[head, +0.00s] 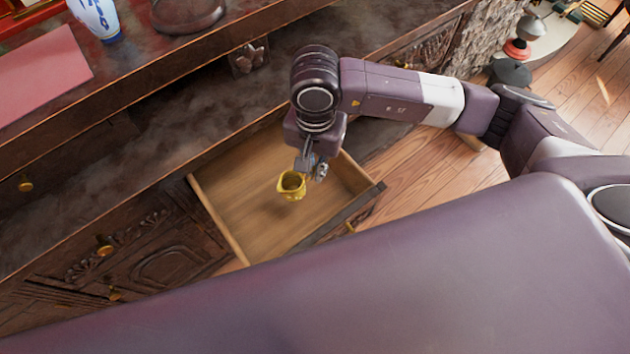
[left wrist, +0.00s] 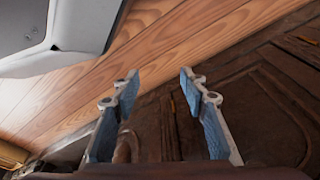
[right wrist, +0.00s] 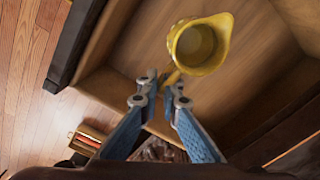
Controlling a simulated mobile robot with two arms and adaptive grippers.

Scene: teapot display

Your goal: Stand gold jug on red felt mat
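The gold jug (head: 291,185) is upright above the open drawer, with a shadow on the drawer floor under it. My right gripper (head: 311,168) is shut on its handle side. In the right wrist view the jug (right wrist: 199,45) shows its open mouth beyond the nearly closed fingertips (right wrist: 164,78). A flat pinkish-red mat (head: 45,77), which looks like the red felt mat, lies on the cabinet top at the far left. My left gripper (left wrist: 157,82) is open and empty in the left wrist view, above the floor near the cabinet front. It is not in the head view.
The wooden drawer (head: 245,190) is pulled out and otherwise looks empty. A blue-and-white vase (head: 97,18) and a dark round stand (head: 187,14) are on the cabinet top near the mat. A raised ledge (head: 150,65) runs along the cabinet. The mat's visible surface is clear.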

